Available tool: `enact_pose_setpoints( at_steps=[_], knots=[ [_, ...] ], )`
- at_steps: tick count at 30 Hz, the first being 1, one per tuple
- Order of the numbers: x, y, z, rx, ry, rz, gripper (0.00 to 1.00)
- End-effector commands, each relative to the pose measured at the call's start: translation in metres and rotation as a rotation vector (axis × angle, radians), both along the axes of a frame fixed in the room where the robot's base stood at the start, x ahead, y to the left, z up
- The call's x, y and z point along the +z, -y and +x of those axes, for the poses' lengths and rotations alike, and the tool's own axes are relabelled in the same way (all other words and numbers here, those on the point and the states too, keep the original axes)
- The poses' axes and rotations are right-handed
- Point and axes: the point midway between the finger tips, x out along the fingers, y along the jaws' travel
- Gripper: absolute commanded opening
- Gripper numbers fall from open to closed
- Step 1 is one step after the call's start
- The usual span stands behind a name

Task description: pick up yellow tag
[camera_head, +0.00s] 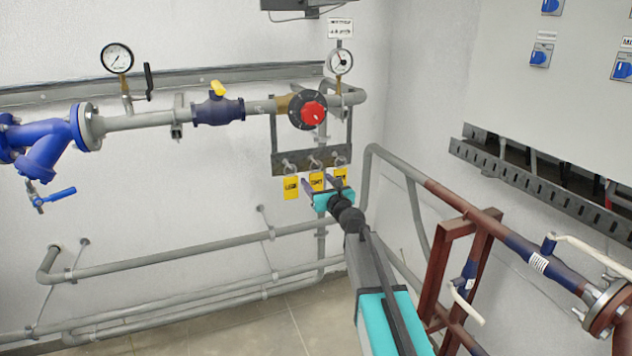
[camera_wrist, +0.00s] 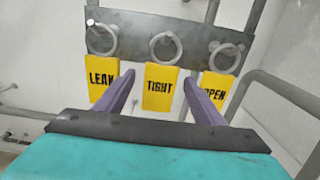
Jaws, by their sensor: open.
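Three yellow tags hang by rings from a dark metal rack (camera_head: 290,163) on the wall. In the wrist view they read LEAK (camera_wrist: 101,76), TIGHT (camera_wrist: 160,88) and OPEN (camera_wrist: 216,86). In the head view the LEAK tag (camera_head: 291,188) is fully visible, and the TIGHT tag (camera_head: 317,180) and the OPEN tag (camera_head: 341,174) are partly hidden by my gripper. My gripper (camera_wrist: 162,98) is open and empty. Its two fingers point at the rack, one on each side of the TIGHT tag. I cannot tell whether the tag is between the fingertips in depth.
A pipe with a red-knobbed valve (camera_head: 312,112) and a blue valve (camera_head: 219,111) runs above the rack. Grey pipes (camera_head: 200,258) run low along the wall. A brown pipe frame (camera_head: 455,260) stands right of my arm. Bare wall lies left of the tags.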

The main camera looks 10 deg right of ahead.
Motion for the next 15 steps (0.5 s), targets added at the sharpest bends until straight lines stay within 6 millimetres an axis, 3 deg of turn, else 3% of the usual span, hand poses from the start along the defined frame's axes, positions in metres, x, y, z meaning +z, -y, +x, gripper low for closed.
enact_pose_setpoints(
  at_steps=[6, 15],
  knots=[
    [0.001, -0.005, 0.018, 0.000, 0.000, 0.000, 0.62],
    [0.000, -0.006, 0.021, -0.001, 0.000, 0.000, 0.62]
  ],
)
